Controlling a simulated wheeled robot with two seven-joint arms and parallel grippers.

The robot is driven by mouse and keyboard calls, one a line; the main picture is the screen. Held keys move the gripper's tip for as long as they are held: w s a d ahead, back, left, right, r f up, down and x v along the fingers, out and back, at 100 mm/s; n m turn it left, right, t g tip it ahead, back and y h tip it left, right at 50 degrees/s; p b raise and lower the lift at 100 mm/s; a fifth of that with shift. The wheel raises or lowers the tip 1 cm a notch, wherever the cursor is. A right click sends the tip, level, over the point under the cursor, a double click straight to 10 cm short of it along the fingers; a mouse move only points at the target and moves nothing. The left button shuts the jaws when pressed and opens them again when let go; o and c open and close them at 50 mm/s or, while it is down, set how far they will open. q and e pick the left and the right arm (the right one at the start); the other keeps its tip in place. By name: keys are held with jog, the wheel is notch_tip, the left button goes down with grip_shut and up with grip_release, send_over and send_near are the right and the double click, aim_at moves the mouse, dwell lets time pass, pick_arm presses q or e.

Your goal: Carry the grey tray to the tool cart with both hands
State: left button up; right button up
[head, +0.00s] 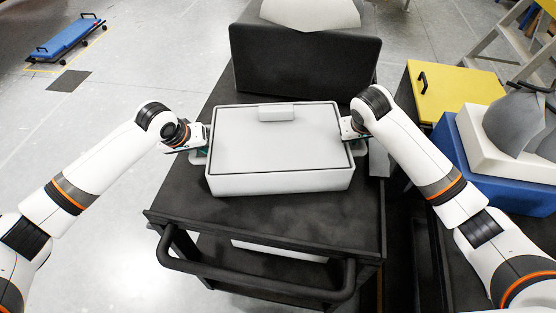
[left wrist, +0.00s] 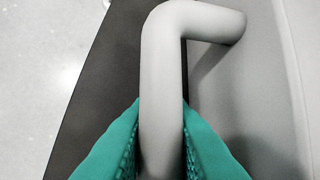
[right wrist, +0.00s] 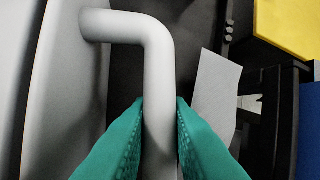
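The grey tray (head: 280,182) sits on or just above the top of the black tool cart (head: 255,222); I cannot tell if it touches. A small light block (head: 276,112) lies at the tray's far edge. My left gripper (head: 203,149) is at the tray's left handle. In the left wrist view its green fingers (left wrist: 160,145) close around the grey handle bar (left wrist: 162,75). My right gripper (head: 352,142) is at the right handle. In the right wrist view its green fingers (right wrist: 160,140) close around that bar (right wrist: 157,65).
A black upright panel or case (head: 305,68) stands behind the tray. The cart's push handle (head: 255,280) is at the front. A yellow case (head: 462,92) and a blue box (head: 500,185) stand right.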

pick_arm(q)
jog(key=o, duration=0.4)
jog(key=shift+r, duration=0.1)
pick_arm(e)
jog(key=o, duration=0.4)
jog(key=shift+r, duration=0.1)
jog(key=shift+s, duration=0.1)
jog(key=shift+r, duration=0.2)
pick_arm(q)
jog(key=v, duration=1.2)
pick_arm(e)
jog(key=v, duration=1.1)
jog(key=shift+s+a+r, duration=0.1)
jog(key=shift+r, duration=0.2)
